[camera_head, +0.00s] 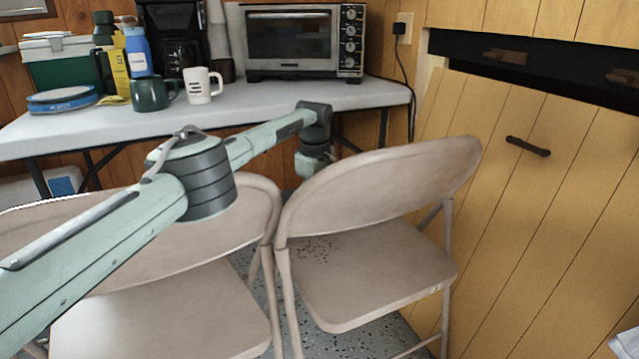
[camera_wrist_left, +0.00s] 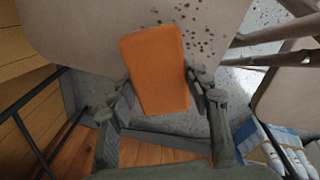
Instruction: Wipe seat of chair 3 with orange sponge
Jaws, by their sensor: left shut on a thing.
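The orange sponge (camera_wrist_left: 155,72) shows in the left wrist view, upright between the fingers of my left gripper (camera_wrist_left: 160,85), which is shut on it. The sponge is over the speckled chair seat (camera_wrist_left: 85,35); I cannot tell whether it touches. In the head view the right-hand beige folding chair (camera_head: 385,275) has dark specks (camera_head: 318,250) at the back left of its seat. I see no number on it. My left arm reaches behind this chair's backrest; the fingers and sponge are hidden there. My right gripper is not in view.
A second folding chair (camera_head: 165,315) stands close on the left. A white table (camera_head: 290,96) behind holds a toaster oven (camera_head: 292,42), mugs (camera_head: 203,86) and bottles (camera_head: 138,52). A wooden panel (camera_head: 545,210) is close on the right. Chair backrests flank my arm.

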